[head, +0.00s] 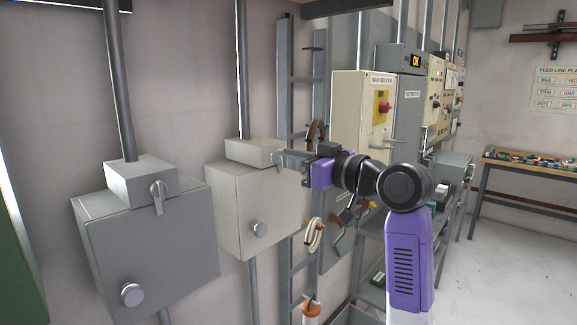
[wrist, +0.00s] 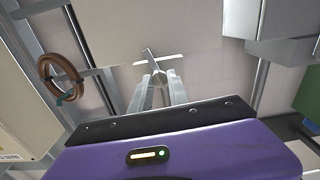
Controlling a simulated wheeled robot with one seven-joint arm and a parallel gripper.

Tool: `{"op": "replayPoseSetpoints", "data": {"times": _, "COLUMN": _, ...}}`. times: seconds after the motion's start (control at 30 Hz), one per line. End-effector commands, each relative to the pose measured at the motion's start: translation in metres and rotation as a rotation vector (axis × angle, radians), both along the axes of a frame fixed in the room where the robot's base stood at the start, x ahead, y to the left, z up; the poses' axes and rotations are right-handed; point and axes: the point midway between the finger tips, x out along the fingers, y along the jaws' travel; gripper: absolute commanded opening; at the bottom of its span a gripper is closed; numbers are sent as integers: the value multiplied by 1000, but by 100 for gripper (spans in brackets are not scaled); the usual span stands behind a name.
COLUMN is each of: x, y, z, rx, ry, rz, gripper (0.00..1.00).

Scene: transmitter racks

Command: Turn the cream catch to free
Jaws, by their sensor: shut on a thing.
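My gripper (head: 278,157) reaches in from the right to the front of that housing. In the wrist view, a narrow grey lever, the catch (wrist: 149,54), sticks out past my fingertips (wrist: 160,75) against a pale surface. The fingers are closed in on it. It sits tilted in that picture; the part between the fingers is hard to see.
A grey box (head: 155,250) with its own catch (head: 158,197) hanging down is at the left. A ladder-like rack (head: 288,230) with hanging cable coils (head: 314,235) is close right of the cream box.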

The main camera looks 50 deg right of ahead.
Motion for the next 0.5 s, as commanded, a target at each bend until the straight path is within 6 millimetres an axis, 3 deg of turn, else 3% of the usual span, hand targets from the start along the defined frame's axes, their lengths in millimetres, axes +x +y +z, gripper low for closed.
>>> {"op": "replayPoseSetpoints", "data": {"times": 0.5, "x": 0, "y": 0, "z": -5, "rx": -494, "ry": -16, "rz": 0, "gripper": 0}}
